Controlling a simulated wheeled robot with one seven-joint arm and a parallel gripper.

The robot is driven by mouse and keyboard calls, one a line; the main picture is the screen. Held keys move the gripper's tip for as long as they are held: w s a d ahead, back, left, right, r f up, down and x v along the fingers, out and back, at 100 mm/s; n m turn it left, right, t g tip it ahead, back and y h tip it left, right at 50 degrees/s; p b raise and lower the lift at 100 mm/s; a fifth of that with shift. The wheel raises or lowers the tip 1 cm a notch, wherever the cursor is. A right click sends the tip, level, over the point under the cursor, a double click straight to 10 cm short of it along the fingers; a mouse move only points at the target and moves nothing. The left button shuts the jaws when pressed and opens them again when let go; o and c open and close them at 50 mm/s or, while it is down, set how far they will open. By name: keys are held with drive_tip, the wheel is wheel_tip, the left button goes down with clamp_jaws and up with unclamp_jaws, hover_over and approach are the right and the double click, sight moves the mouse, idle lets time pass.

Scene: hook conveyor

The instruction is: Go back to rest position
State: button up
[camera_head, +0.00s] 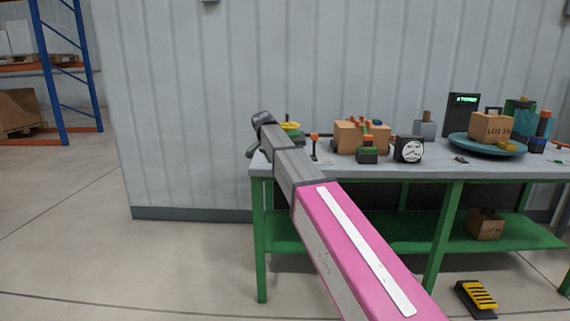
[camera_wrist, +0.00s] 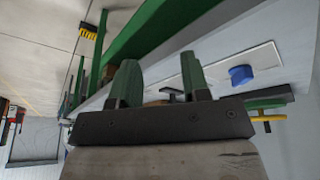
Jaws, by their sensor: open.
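My gripper (camera_wrist: 159,62) shows in the wrist view as two green fingers set apart on a dark bar, with nothing held between them. In the head view my pink and grey arm reaches forward to the left end of the green-framed workbench (camera_head: 380,172). The dark far end of the arm is up against the view of the bench's left corner, and the fingers cannot be made out there. The wrist view is tilted and shows the bench's green frame and pale top beyond the fingers.
On the bench are a cardboard box (camera_head: 349,138), a black-and-white dial (camera_head: 408,149), and a blue round tray (camera_head: 459,141) bearing a box (camera_head: 491,127). A blue block (camera_wrist: 241,75) shows in the wrist view. A yellow-and-black item (camera_head: 477,296) lies on the floor. The floor at left is clear.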

drive_tip(key=s+d+f+n+g+y, duration=0.1)
drive_tip(key=s+d+f+n, duration=0.1)
drive_tip(key=s+d+f, duration=0.5)
drive_tip(key=s+d+f+n+y, duration=0.1)
drive_tip(key=s+d+f+n, duration=0.2)
drive_tip(key=s+d+f, duration=0.5)
drive_tip(key=s+d+f+n+g+y, duration=0.1)
drive_tip(key=s+d+f+n, duration=0.2)
drive_tip(key=s+d+f, duration=0.5)
drive_tip(key=s+f, duration=0.3)
drive_tip(key=f, duration=0.3)
drive_tip(key=s+f, duration=0.3)
drive_tip(key=f, duration=0.3)
drive_tip(key=shift+s+f+g, duration=0.3)
drive_tip(key=shift+f, duration=0.1)
